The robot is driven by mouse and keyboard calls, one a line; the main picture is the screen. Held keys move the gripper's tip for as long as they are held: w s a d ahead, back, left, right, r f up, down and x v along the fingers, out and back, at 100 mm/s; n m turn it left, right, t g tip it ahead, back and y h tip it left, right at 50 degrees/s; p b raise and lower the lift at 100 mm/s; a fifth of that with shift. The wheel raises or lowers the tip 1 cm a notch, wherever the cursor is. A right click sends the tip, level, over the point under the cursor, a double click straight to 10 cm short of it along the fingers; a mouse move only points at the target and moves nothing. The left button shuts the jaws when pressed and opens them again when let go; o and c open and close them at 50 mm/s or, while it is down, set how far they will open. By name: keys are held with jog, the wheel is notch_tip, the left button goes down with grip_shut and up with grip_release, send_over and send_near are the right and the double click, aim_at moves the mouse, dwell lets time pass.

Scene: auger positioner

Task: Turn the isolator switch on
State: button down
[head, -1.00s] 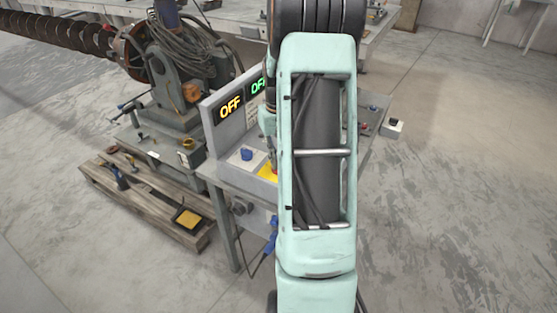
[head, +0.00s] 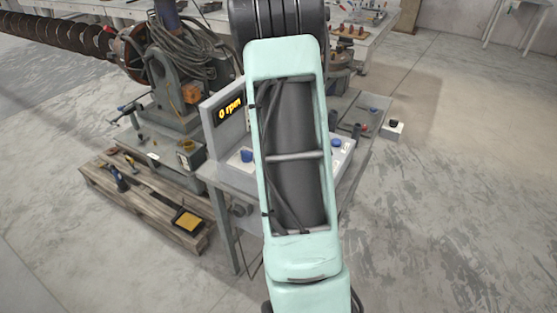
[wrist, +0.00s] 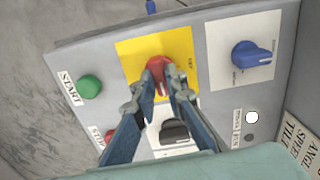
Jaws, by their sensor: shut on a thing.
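The isolator switch is a red knob (wrist: 158,65) on a yellow plate (wrist: 128,58) in the wrist view. My gripper (wrist: 161,77) is shut on the red knob, with a fingertip on each side of it. The knob's lower part and its markings are partly hidden by the fingers. In the head view my arm hides both the gripper and the red knob.
Around the switch are a green START button (wrist: 90,86), a red button (wrist: 108,134), a black knob (wrist: 174,130) and a blue knob (wrist: 252,55). A pallet (head: 150,200) with tools lies on the floor at the left. Open floor lies at the right.

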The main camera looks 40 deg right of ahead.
jog(key=shift+m, duration=0.4)
jog(key=c, duration=2)
grip_release()
jog(key=shift+o, duration=0.2)
jog(key=shift+r, duration=0.15)
notch_tip(320, 180, up, 12)
